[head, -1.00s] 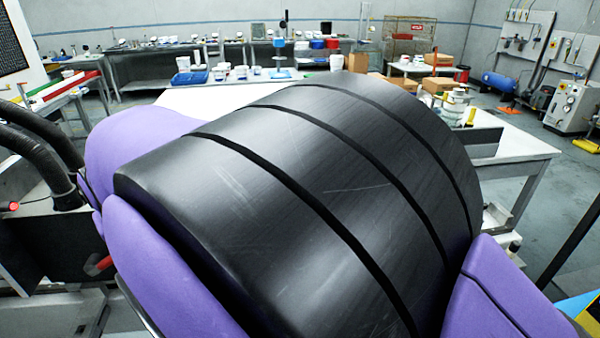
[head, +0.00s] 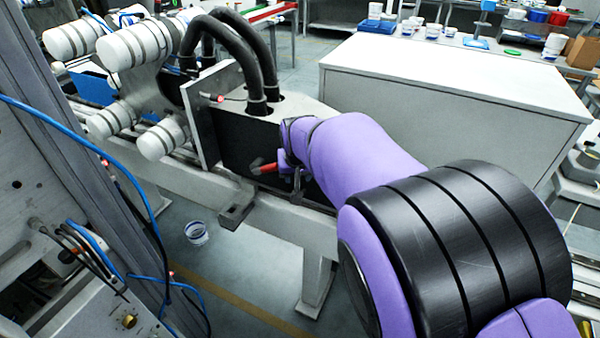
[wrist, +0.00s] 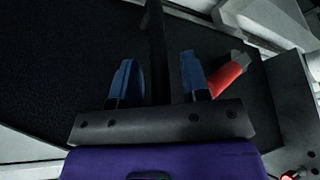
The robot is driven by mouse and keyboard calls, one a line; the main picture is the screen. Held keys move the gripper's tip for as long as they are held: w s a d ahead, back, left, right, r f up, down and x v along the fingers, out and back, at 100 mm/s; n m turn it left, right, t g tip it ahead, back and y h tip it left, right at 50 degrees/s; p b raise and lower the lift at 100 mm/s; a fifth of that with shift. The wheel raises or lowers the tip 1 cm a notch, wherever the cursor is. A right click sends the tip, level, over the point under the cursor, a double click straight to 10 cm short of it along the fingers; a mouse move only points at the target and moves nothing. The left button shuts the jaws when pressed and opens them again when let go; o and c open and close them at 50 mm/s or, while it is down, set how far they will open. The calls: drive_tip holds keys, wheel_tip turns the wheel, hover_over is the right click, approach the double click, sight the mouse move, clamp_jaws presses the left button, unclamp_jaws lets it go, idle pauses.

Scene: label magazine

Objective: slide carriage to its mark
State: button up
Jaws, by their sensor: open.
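The carriage (head: 243,140) is a dark block with a pale top and an upright grey plate, sitting on a long rail (head: 265,212) in the head view. Two thick black hoses enter its top. A red handle (head: 263,168) sticks out low on its near face. My gripper (wrist: 158,75) is open in the wrist view, its two blue fingers apart on either side of a dark upright bar (wrist: 157,38). I cannot tell whether they touch it. The red handle also shows just right of the right finger (wrist: 231,76). I cannot make out the mark.
White rollers (head: 130,47) stand left of the carriage above the rail. A tall grey frame with blue cables (head: 85,130) is close at left. A large white-topped bench (head: 450,70) stands behind my arm. A small tub (head: 197,233) is on the floor.

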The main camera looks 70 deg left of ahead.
clamp_jaws()
drive_tip(key=shift+s+a, duration=0.6)
drive_tip(key=shift+s, duration=0.2)
unclamp_jaws()
drive_tip(key=shift+r, duration=0.1)
drive_tip(key=shift+w+d, duration=0.1)
drive_tip(key=shift+w, duration=0.25)
drive_tip(key=v, duration=1)
drive_tip(key=shift+d+r, duration=0.2)
drive_tip(key=shift+r, duration=0.15)
